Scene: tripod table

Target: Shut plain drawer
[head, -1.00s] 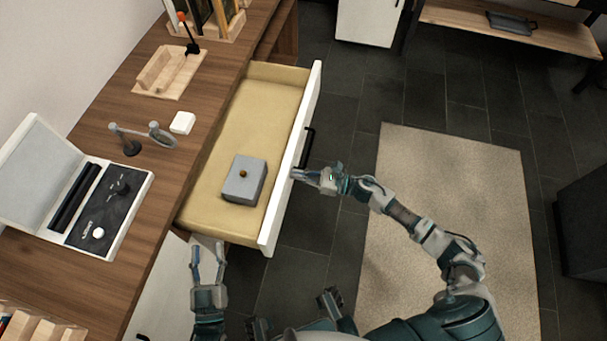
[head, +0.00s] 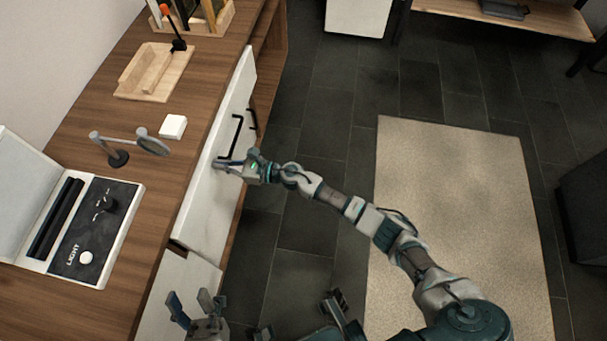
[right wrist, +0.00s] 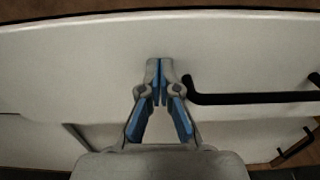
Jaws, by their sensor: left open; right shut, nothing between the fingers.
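The plain drawer's white front (head: 208,205) stands along the edge of the wooden desk in the head view. No open interior shows. Its black handle (head: 236,138) is on the front. My right gripper (head: 220,164) is shut and empty, its fingertips at the drawer front just below the handle. In the right wrist view the shut fingertips (right wrist: 158,68) are against or very close to the white front (right wrist: 70,60), left of the black handle (right wrist: 250,98). My left gripper (head: 194,307) is open and empty, low in the head view, near the lower white cabinet front.
The desk top (head: 190,95) holds a light panel (head: 90,235), a magnifier stand (head: 120,155), a white block (head: 173,127) and a wooden tray (head: 150,75). Dark tiled floor and a beige rug (head: 460,210) lie to the right.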

